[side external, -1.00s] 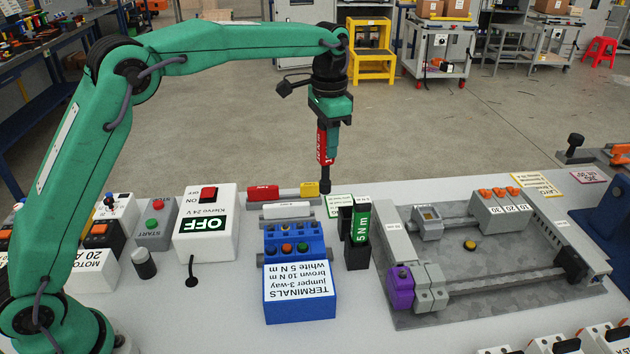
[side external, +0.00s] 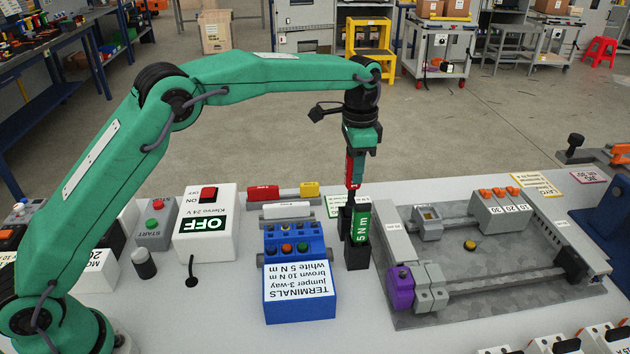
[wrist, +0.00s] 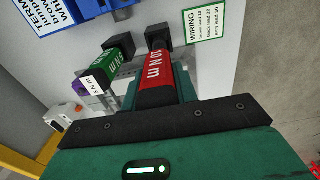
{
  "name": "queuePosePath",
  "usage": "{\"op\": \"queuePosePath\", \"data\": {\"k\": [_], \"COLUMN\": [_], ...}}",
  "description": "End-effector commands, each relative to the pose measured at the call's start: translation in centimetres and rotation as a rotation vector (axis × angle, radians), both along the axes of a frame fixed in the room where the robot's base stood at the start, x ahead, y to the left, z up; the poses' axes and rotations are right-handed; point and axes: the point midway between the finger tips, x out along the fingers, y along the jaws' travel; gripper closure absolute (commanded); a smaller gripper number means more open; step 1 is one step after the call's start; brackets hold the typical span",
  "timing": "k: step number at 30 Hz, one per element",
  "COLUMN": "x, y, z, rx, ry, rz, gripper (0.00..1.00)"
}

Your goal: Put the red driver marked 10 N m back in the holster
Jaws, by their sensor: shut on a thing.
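The red driver marked 10 N m (side external: 350,171) is upright in my gripper (side external: 358,158), which is shut around its handle. In the wrist view the red driver (wrist: 157,84) shows its 10 N m label. Its dark lower end lines up with the rear black cup of the holster (side external: 345,223), also seen in the wrist view (wrist: 158,38). The red handle is above the cup; I cannot tell how far the shaft is inside. The green driver marked 5 N m (side external: 361,224) stands in the front black cup (side external: 357,257).
The blue TERMINALS block (side external: 298,290) is left of the holster. The grey tray with rails (side external: 400,310) is close on the right. A green-edged WIRING card (wrist: 206,25) lies beside the rear cup. Red and yellow pieces lie on a rack (side external: 285,196) behind.

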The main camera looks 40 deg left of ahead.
Motion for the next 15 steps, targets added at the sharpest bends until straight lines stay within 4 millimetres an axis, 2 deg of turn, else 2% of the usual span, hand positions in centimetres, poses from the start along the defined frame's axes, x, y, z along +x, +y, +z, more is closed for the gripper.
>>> {"op": "queuePosePath", "data": {"k": [3, 6, 15], "x": [-0.1, 0.0, 0.0], "y": [0.0, 0.0, 0.0], "z": [-1.6, -2.4, -3.1], "rx": [0.0, -0.001, 0.0], "ry": [0.001, -0.001, 0.0], "rz": [0.0, 0.001, 0.001], "gripper": [1.0, 1.0, 1.0]}}
